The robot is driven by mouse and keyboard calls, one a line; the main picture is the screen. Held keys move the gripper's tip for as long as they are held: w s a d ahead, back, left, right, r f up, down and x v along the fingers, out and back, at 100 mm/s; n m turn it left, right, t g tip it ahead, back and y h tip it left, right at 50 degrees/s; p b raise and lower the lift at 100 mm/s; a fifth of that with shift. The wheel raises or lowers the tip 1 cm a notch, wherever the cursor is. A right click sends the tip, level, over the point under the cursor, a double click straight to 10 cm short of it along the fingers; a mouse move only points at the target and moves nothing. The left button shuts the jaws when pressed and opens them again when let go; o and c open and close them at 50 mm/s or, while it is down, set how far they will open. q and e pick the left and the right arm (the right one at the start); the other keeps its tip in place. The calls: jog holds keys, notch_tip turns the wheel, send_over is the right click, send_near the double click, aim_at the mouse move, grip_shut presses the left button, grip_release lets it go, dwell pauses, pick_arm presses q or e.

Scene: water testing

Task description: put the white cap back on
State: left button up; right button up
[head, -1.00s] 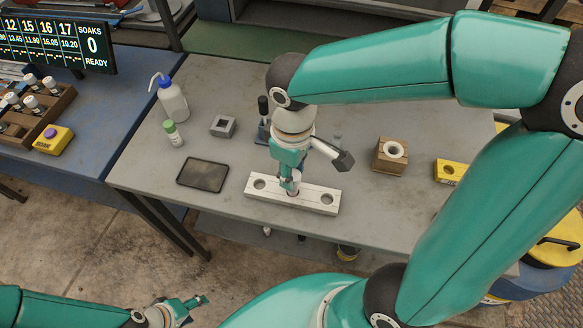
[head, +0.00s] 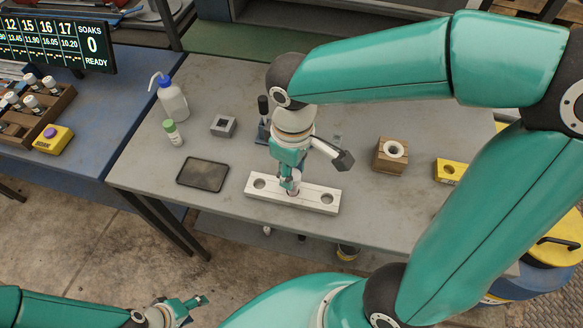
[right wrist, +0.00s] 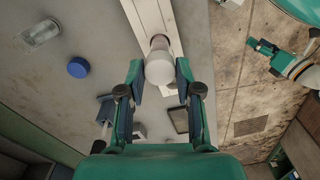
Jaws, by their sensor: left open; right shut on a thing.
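The white cap (right wrist: 160,69) is between the fingers of my right gripper (right wrist: 161,72) in the right wrist view. A pale cylinder, apparently a vial (right wrist: 158,43), shows just beyond it; I cannot tell whether the cap is fully seated on it. In the head view my right gripper (head: 292,183) points down at the middle of the white block (head: 262,198), which has a round hole near each end. The gripper hides most of the cap there. My left gripper (head: 190,303) is open and empty, low in the head view, away from the table.
A dark tablet (head: 203,175), a green-capped bottle (head: 173,133), a wash bottle (head: 172,101) and a grey square block (head: 223,126) stand left. A wooden holder (head: 390,156) stands right. A blue cap (right wrist: 78,67) and a clear container (right wrist: 41,32) lie beside the white block.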

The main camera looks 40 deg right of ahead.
jog(key=shift+f, duration=0.15)
jog(key=shift+f+b, duration=0.75)
jog(key=shift+f, duration=0.1)
jog(key=o, duration=0.7)
jog(key=shift+o, duration=0.2)
jog(key=shift+r, duration=0.15)
jog(key=shift+r+p, duration=2.2)
jog(key=shift+r, duration=0.25)
